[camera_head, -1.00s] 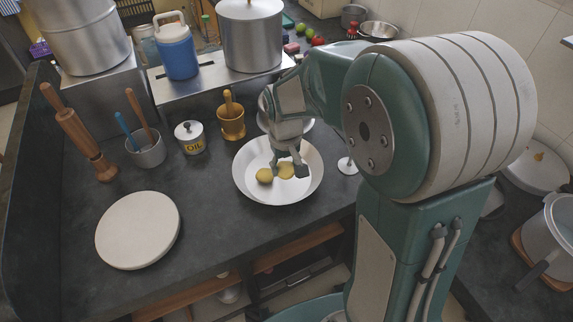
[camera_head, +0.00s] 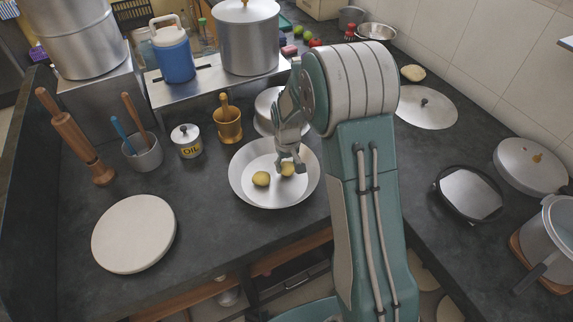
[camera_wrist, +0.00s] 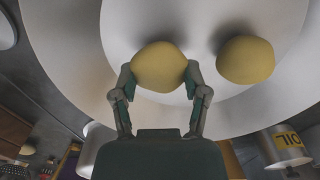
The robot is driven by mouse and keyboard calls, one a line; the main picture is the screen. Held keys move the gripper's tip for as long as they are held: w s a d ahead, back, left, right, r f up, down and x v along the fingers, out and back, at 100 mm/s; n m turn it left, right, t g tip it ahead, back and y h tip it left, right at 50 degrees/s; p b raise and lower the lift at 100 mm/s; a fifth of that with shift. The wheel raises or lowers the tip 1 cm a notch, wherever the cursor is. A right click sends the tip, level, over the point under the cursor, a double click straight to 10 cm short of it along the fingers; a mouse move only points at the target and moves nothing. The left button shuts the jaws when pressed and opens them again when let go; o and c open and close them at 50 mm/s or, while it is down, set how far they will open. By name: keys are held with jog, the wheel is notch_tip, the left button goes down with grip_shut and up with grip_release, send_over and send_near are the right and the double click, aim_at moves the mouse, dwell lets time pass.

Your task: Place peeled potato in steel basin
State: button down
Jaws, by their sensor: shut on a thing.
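A wide, shallow silvery-white pan (camera_head: 244,192) rests on the dark counter. Two yellow peeled potatoes show over its floor. My gripper (camera_head: 291,168) points down into the pan and is shut on the right-hand potato (camera_head: 287,170). In the wrist view that potato (camera_wrist: 159,67) sits between the two fingertips. I cannot tell whether it still touches the pan. The other potato (camera_head: 261,179) lies free just to the left; it shows at the right in the wrist view (camera_wrist: 245,60). A steel bowl (camera_head: 377,32) stands at the far back, near the wall.
A steel pot (camera_head: 268,110) stands right behind the pan, partly hidden by my arm. A brass mortar (camera_head: 228,125), oil jar (camera_head: 187,141) and utensil cup (camera_head: 144,154) stand left of it. A round board (camera_head: 133,235) lies front left. Lids lie on the right counter.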

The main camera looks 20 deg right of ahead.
jog(key=shift+d, duration=0.15)
jog(key=shift+c, duration=2)
grip_release()
jog(key=shift+f, duration=0.1)
jog(key=o, duration=0.3)
jog(key=shift+a, duration=0.35)
jog(key=shift+d, duration=0.15)
